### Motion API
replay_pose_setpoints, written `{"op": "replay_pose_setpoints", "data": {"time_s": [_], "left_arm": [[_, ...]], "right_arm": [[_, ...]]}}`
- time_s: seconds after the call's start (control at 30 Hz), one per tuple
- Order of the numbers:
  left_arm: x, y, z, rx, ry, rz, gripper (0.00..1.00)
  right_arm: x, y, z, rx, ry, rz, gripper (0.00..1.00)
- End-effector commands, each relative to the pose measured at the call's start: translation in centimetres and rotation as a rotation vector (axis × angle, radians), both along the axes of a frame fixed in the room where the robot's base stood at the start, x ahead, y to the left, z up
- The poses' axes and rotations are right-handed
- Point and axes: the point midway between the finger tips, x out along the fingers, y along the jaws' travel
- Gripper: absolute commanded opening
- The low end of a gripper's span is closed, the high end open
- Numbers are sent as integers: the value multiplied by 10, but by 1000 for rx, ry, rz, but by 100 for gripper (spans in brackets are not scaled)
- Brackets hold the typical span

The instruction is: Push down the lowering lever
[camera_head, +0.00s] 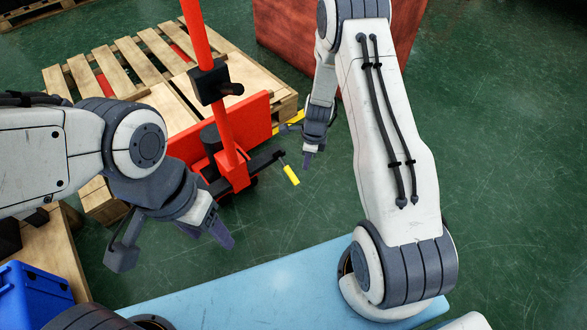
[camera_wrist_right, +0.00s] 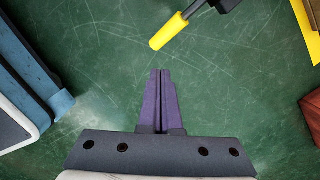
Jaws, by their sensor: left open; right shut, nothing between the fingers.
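The lowering lever, a thin rod with a yellow grip (camera_head: 291,175), sticks out low on the red pallet jack (camera_head: 237,172) in the head view. The yellow grip also shows at the top of the right wrist view (camera_wrist_right: 168,31), just beyond the fingertips. My right gripper (camera_head: 307,160) is shut and empty, close to the lever and apart from it in the wrist view. Its closed purple fingers (camera_wrist_right: 160,76) point toward the floor there. My left gripper (camera_head: 212,232) is open and empty, in front of the jack and to the left of the lever.
The jack's red mast (camera_head: 196,34) rises beside a wooden pallet (camera_head: 146,65). A reddish-brown box (camera_head: 283,30) stands at the back. A blue crate (camera_head: 36,298) is at the lower left. Green floor (camera_head: 500,130) is clear to the right.

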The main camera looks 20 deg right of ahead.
Motion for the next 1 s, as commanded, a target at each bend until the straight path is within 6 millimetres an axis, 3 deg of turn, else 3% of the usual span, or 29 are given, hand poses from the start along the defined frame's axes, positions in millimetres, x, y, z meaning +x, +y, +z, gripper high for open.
{"op": "replay_pose_setpoints", "data": {"time_s": [0.03, 0.1, 0.3, 1.0], "left_arm": [[0, 0, 15, 0, 0, 0, 62], [0, 0, 22, 0, 0, 0, 62], [0, 0, 36, 0, 0, 0, 62], [0, 0, 38, 0, 0, 0, 62]], "right_arm": [[0, -1, 19, 0, -2, -1, 0], [0, -2, 33, -1, -3, 0, 0], [-3, -5, 58, 0, -1, 0, 0], [-3, -5, 64, -1, -1, 5, 0]]}}
